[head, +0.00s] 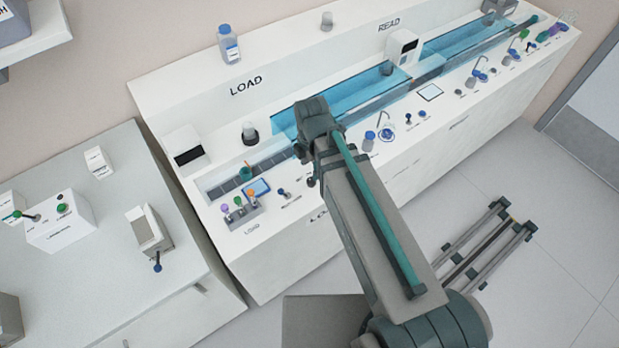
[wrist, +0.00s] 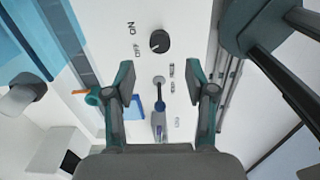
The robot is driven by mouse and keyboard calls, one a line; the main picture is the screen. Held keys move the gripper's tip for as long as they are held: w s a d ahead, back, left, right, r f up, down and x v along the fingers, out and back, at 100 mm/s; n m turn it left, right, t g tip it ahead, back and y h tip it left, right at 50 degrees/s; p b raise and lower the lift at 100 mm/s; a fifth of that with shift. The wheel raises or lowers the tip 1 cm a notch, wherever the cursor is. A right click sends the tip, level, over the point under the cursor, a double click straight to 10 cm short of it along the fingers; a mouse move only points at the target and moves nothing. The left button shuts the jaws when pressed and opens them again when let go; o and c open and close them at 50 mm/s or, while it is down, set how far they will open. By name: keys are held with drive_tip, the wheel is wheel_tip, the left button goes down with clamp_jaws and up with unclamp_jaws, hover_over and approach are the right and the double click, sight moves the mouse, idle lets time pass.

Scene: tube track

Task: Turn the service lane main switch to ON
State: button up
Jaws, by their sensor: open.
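In the wrist view a round black knob (wrist: 160,41) sits on the white bench panel, with ON and OFF lettering to its left. A pale mark on the knob's lower left side appears to face the OFF lettering. My gripper (wrist: 162,76) is open and empty, its two fingers spread left and right. The knob shows beyond the fingertips, between them in the picture and apart from them. In the head view my arm hangs over the bench near the LOAD end, and the knob cannot be made out there.
A small lever with a blue knob (wrist: 160,104) and a blue-framed screen (wrist: 134,106) show between the fingers. A teal cup (head: 245,172) and a rack of coloured caps (head: 237,210) stand on the bench at left. A blue-covered track (head: 345,100) runs along the bench.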

sight(311, 181)
drive_tip(key=shift+f+p, duration=0.75)
drive_tip(key=shift+f, duration=2.8)
clamp_jaws()
